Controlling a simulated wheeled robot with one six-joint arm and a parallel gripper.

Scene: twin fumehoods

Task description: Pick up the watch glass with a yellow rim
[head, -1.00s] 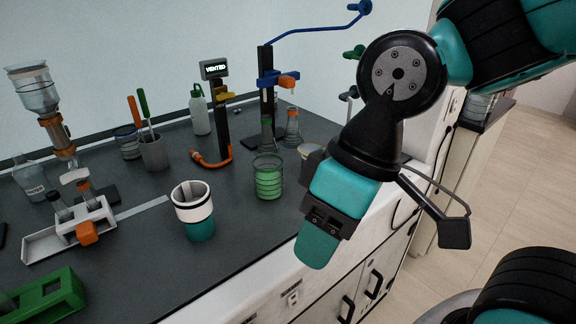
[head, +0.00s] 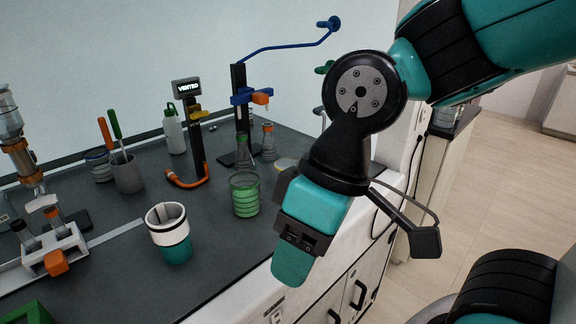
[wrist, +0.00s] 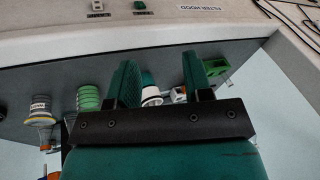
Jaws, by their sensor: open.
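A pale round piece with a yellowish rim (head: 286,163) shows at the right of the dark worktop, behind the green-ringed beaker and partly hidden by my arm. It looks like the watch glass, but it is too small to be sure. In the wrist view, a pale banded round piece with a yellowish edge (wrist: 40,115) at the far left may be the same place. My gripper (head: 291,262) hangs over the worktop's front edge, in front of that piece and apart from it. In the wrist view its two teal fingers (wrist: 160,76) are spread with nothing held between them.
A green-ringed beaker (head: 244,196) and a white-and-teal cup (head: 170,237) stand left of my gripper. Flasks (head: 268,143) and a stand with a blue clamp (head: 240,110) are behind. Open worktop lies between cup and beaker. The white front edge (head: 245,294) runs below.

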